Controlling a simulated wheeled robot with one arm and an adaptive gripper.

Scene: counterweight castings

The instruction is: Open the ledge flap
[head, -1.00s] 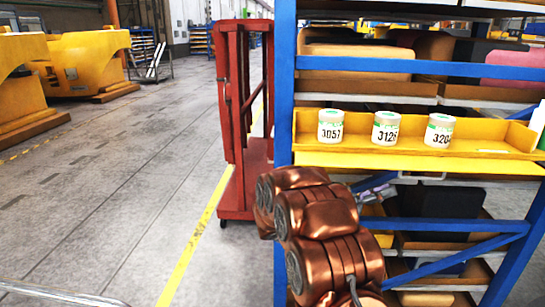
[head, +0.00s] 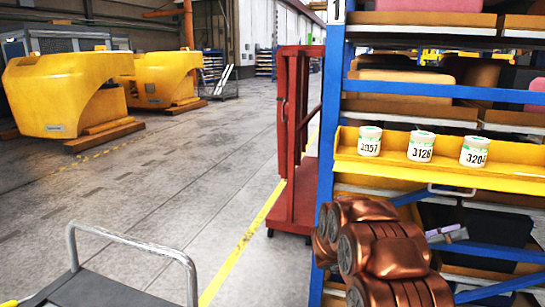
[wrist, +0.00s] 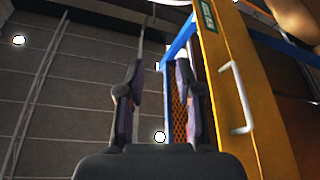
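The yellow ledge (head: 440,173) runs across the blue rack in the head view, with a pale bar handle (head: 452,190) at its lower front edge. In the wrist view a yellow panel (wrist: 222,75) with a green label stands right of my gripper, and its pale handle (wrist: 238,98) is apart from the fingers. My gripper (wrist: 160,65) is open, with nothing between its fingers. In the head view my gripper (head: 447,234) shows small beside my copper-coloured arm, below the handle; the arm hides part of it.
Three labelled jars, 3057 (head: 370,141), 3128 (head: 421,146) and 3204 (head: 475,151), stand on the ledge. A red cart (head: 297,140) stands left of the rack. A grey platform trolley (head: 130,270) is at the lower left. The floor between them is open.

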